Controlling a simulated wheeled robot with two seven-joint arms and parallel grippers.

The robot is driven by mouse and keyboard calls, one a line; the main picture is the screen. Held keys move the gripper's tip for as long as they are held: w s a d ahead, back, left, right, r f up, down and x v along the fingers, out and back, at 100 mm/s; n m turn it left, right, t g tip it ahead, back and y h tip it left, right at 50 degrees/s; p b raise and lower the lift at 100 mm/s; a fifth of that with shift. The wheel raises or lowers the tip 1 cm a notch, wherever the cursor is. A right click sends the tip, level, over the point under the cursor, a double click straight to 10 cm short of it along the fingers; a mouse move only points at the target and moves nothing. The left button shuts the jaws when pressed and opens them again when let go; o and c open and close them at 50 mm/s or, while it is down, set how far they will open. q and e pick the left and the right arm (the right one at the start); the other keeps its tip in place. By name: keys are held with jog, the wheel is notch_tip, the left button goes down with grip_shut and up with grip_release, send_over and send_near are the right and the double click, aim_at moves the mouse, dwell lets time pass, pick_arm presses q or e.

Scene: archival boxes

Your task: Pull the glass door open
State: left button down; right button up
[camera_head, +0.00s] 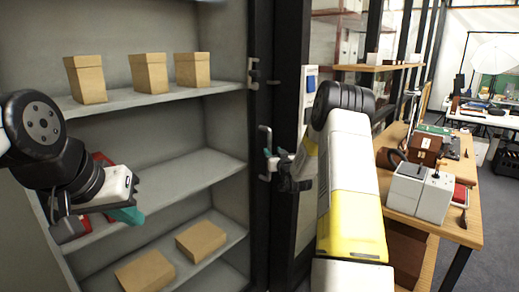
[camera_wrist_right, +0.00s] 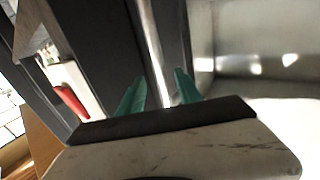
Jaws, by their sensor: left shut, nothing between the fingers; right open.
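The glass door's dark frame (camera_head: 260,210) runs upright in the middle of the head view, in front of the grey shelved cabinet. A pale metal bar handle (camera_head: 264,138) stands on it. My right gripper (camera_head: 272,160) is at the handle's lower part, partly hidden by its own arm. In the right wrist view the handle bar (camera_wrist_right: 151,42) runs between the two open green fingers (camera_wrist_right: 158,92); I cannot tell whether they touch it. My left gripper (camera_head: 128,215) is shut and empty, in front of the cabinet at the lower left.
Cardboard boxes (camera_head: 150,73) stand on the upper shelf, and two more (camera_head: 201,240) lie on the lower one. A latch (camera_head: 253,73) sits above the handle. To the right, a wooden desk (camera_head: 464,222) holds a white device (camera_head: 420,192), close to my right arm.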

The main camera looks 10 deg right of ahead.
aim_at(270, 148)
jog(key=shift+w+a, duration=0.2)
jog(key=shift+w, duration=2.5)
grip_shut()
